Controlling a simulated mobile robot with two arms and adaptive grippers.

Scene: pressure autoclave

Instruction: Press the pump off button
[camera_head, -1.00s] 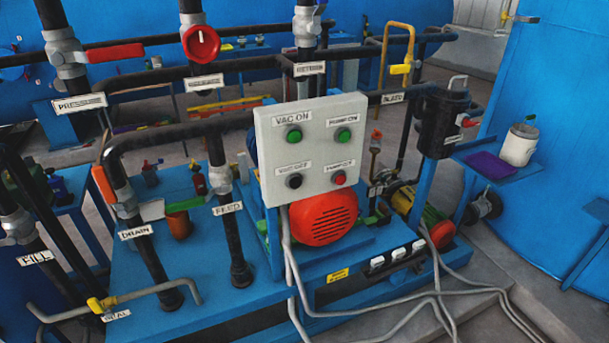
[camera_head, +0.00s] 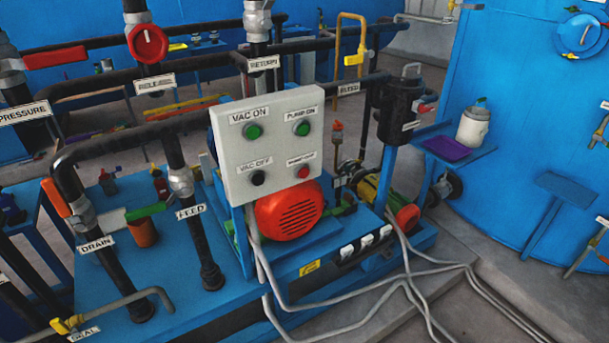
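A light grey control box (camera_head: 241,193) stands upright in the middle of the head view, on a blue frame. It carries a green VAC ON button (camera_head: 253,131) at upper left and a green PUMP ON button (camera_head: 302,128) at upper right. A black VAC OFF button (camera_head: 257,178) is at lower left. A red button (camera_head: 303,172) is at lower right; its label above is too blurred to read surely. Nothing covers the buttons. Neither of my grippers is in view.
A red motor (camera_head: 289,211) sits just below the box. Dark pipes with FEED (camera_head: 191,211) and DRAIN (camera_head: 96,244) labels rise at left. Grey cables (camera_head: 391,284) run over the floor at front right. A blue side shelf (camera_head: 455,147) holds a white container (camera_head: 473,126).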

